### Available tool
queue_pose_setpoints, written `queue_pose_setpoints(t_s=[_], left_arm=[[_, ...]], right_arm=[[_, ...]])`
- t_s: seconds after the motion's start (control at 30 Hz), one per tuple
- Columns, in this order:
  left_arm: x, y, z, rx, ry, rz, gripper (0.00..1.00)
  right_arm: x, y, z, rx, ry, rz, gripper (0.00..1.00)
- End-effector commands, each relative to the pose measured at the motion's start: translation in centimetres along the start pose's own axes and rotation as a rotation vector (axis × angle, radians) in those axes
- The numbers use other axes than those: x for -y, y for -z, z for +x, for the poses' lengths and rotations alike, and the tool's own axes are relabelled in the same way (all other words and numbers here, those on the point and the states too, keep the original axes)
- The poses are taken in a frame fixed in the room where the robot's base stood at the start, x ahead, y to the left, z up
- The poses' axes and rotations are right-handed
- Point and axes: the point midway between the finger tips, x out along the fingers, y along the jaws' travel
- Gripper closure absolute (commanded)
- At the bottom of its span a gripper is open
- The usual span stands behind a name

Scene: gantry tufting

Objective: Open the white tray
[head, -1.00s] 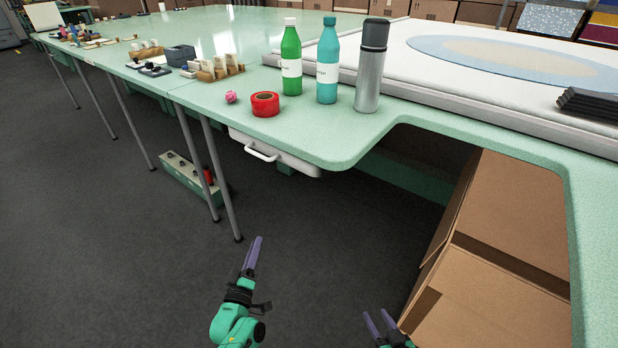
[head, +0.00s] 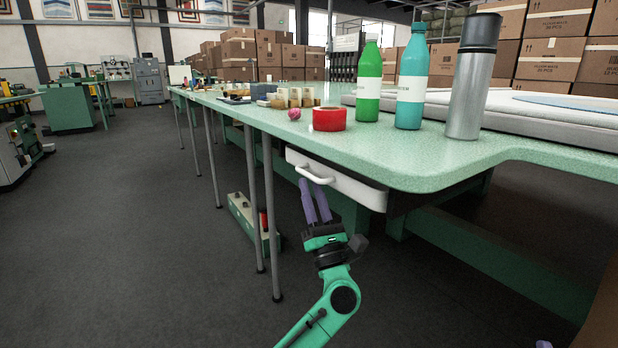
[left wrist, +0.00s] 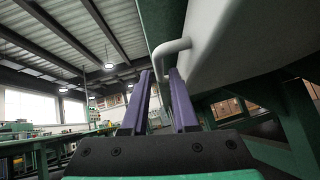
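The white tray (head: 350,185) hangs under the green table top near its front corner, with a white bar handle (head: 317,178) on its front face. In the left wrist view the tray (left wrist: 225,35) is at upper right and its handle (left wrist: 172,47) curves down near the fingertips. My left gripper (head: 313,184) points up at the handle with a gap between its purple fingers. The handle shows between or just beyond the fingertips (left wrist: 159,75); I cannot tell whether they touch it. Only a purple fingertip of my right gripper (head: 543,344) shows at the bottom edge.
On the green table (head: 440,165) above the tray stand a red tape roll (head: 329,119), a green bottle (head: 368,85), a teal bottle (head: 411,85) and a steel flask (head: 470,95). Thin table legs (head: 270,220) are left of my left gripper.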

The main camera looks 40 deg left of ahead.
Motion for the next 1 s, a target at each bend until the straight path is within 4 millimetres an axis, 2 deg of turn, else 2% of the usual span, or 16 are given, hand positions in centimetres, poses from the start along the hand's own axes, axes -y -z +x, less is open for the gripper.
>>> queue_pose_setpoints(t_s=[0.1, 0.27, 0.47, 0.5, 0.57, 1.0], left_arm=[[-0.1, 0.0, 2.5, 0.003, -0.003, 0.002, 0.73], [0.0, 0.0, 3.9, 0.001, 0.0, 0.003, 0.73], [0.0, 0.1, 4.0, 0.0, 0.001, 0.003, 0.73], [0.0, 0.1, 4.0, 0.0, 0.001, 0.003, 0.77], [0.0, 0.1, 4.0, 0.0, 0.001, 0.003, 1.0], [0.0, 0.1, 3.9, 0.0, 0.001, 0.003, 1.0]], right_arm=[[0.0, 1.2, 0.5, -0.041, 0.006, -0.011, 0.5], [0.1, 2.2, 0.9, -0.072, 0.012, -0.02, 0.5], [0.1, 2.3, 1.0, -0.074, 0.012, -0.02, 0.5], [0.1, 2.3, 1.0, -0.074, 0.012, -0.02, 0.5], [0.1, 2.3, 1.0, -0.074, 0.012, -0.02, 0.5], [0.1, 2.3, 1.0, -0.075, 0.011, -0.019, 0.5]])
